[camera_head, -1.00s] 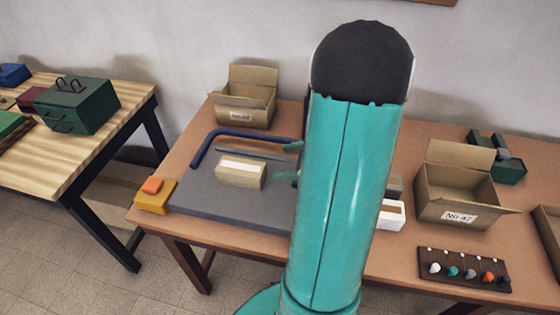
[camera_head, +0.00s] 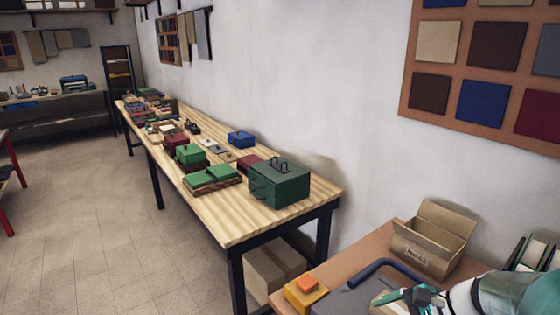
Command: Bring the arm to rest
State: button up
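My gripper (camera_head: 392,298) shows at the bottom right, its teal fingers over the near work table. Part of my pale and teal arm fills the lower right corner behind it. A tan block lies just under and left of the fingers on the grey mat (camera_head: 345,300), partly cut off by the frame edge. Whether the fingers are apart or closed is too small to tell. No grasped thing can be made out.
An open cardboard box (camera_head: 428,248) stands on the brown table (camera_head: 345,262) against the wall. A yellow block with an orange piece (camera_head: 305,290) sits at its left corner. A long wooden table (camera_head: 230,228) holds a green toolbox (camera_head: 279,186). Floor (camera_head: 85,215) on the left is clear.

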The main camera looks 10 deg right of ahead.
jog(key=s+a+r+n+h, duration=0.2)
jog(key=a+r+n+h, duration=0.1)
jog(key=n, duration=0.5)
jog(key=s+a+r+n+t+h, duration=0.1)
jog(key=s+a+r+n+h, duration=0.2)
jog(key=a+r+n, duration=0.3)
jog(key=a+n+h, duration=0.1)
jog(key=a+n, duration=0.1)
jog(key=n, duration=0.1)
jog(key=shift+h, duration=0.3)
